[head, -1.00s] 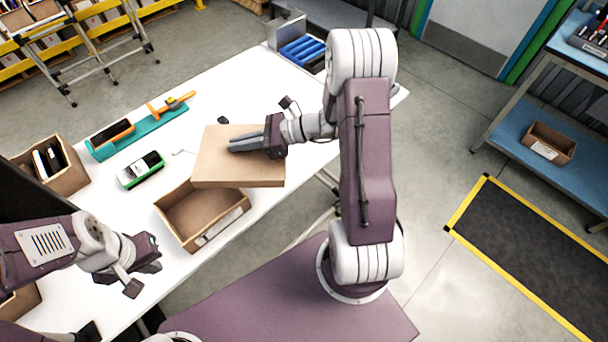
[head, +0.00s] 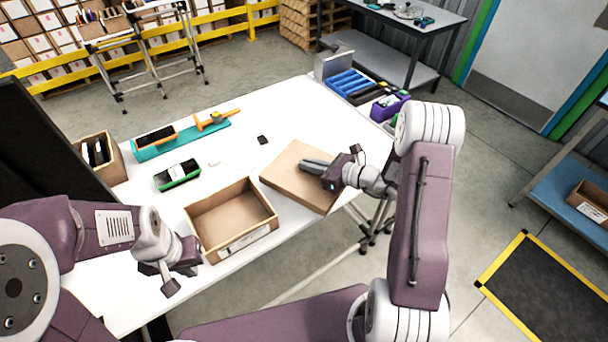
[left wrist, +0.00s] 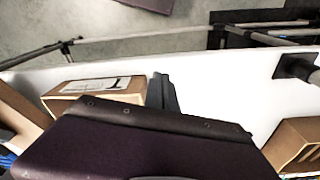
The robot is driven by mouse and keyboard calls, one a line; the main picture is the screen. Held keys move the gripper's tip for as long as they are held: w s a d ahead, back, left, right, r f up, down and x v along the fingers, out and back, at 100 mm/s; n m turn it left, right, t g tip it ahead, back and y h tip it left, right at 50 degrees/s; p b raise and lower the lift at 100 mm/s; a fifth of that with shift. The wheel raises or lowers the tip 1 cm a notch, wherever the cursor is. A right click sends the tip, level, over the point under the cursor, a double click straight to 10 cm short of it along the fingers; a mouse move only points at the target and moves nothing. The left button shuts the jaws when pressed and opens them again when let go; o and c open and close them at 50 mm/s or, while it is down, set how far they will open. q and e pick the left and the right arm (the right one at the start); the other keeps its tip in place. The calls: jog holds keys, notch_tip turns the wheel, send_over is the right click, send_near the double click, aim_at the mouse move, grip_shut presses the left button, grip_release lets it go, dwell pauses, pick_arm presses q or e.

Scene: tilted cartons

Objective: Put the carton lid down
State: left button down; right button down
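The carton lid (head: 295,182), a flat brown board-like cover, is right of the open carton at the table's right edge. My right gripper (head: 316,165) reaches over it from the right, its dark fingers at the lid's upper side; it appears shut on the lid. Whether the lid rests on the table or hovers just above is unclear. The open carton (head: 232,243) looks empty and has a white label on its near side. My left gripper (head: 168,275) is left of the carton, apart from it; its finger opening is unclear. A labelled carton (left wrist: 112,86) shows in the left wrist view.
Another carton (head: 103,168) stands left. Free tabletop lies behind the lid.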

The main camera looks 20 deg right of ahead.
aim_at(304, 174)
jog(key=shift+f+x, duration=0.2)
jog(key=shift+x, duration=0.75)
jog(key=shift+f, duration=2)
jog(key=shift+s+f, duration=0.1)
jog(key=shift+s, duration=0.05)
jog(key=c, duration=1.6)
grip_release()
